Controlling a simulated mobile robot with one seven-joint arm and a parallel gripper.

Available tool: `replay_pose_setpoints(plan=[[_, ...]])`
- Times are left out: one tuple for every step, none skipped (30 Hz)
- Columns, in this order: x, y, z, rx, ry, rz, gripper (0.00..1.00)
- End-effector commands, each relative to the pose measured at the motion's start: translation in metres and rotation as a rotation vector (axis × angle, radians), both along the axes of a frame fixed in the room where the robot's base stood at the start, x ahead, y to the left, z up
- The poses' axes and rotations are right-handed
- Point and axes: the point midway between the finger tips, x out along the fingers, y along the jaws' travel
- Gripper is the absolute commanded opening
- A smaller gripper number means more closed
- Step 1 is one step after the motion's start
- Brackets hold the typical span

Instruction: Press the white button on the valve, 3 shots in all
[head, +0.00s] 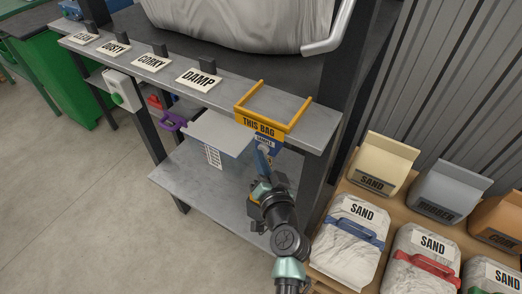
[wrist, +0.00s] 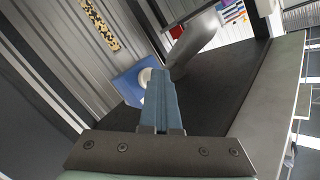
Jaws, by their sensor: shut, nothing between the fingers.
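The valve shows in the wrist view as a blue box (wrist: 128,88) with a round white button (wrist: 146,76) on its face. My gripper (wrist: 159,74) is shut and empty, and its fingertips cover part of the box and the button's right edge. I cannot tell whether the tips touch the button. In the head view, a small blue labelled part (head: 271,138) sits under the yellow THIS BAG sign (head: 260,128), and my gripper (head: 262,150) is right at it. The button is not visible there.
A grey bench (head: 225,97) carries signs such as DAMP (head: 199,79) and a large pale bag (head: 235,22). A lower shelf (head: 205,190) holds a pale box (head: 215,140). Several sand bags (head: 345,235) stand at right. A grey spout (wrist: 196,45) is near the button.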

Motion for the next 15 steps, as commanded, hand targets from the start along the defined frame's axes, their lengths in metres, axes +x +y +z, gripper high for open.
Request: replay_pose_setpoints(plan=[[0.0004,-0.0016,0.0014,-0.001,-0.004,-0.004,0.00],[0.0004,-0.0016,0.0014,-0.001,-0.004,-0.004,0.00],[0.0004,-0.0017,0.0015,-0.001,-0.004,-0.004,0.00],[0.0004,-0.0017,0.0015,-0.001,-0.004,-0.004,0.00],[0.0004,-0.0017,0.0015,-0.001,-0.004,-0.004,0.00],[0.0003,-0.0016,0.0015,-0.001,-0.004,-0.004,0.00],[0.0001,-0.0015,0.0015,-0.001,-0.003,-0.004,0.00],[-0.0003,-0.0013,0.0015,-0.001,-0.004,-0.004,0.00],[-0.0011,-0.0007,0.0015,-0.001,-0.003,-0.004,0.00],[-0.0019,0.0000,0.0015,-0.001,-0.004,-0.004,0.00],[-0.0029,0.0007,0.0017,-0.001,-0.004,-0.004,0.00],[-0.0044,0.0019,0.0018,-0.001,-0.003,-0.003,0.00],[-0.0057,0.0030,0.0019,-0.001,-0.003,-0.003,0.00],[-0.0071,0.0040,0.0019,0.000,-0.003,-0.003,0.00],[-0.0092,0.0057,0.0016,0.000,-0.002,-0.003,0.00]])
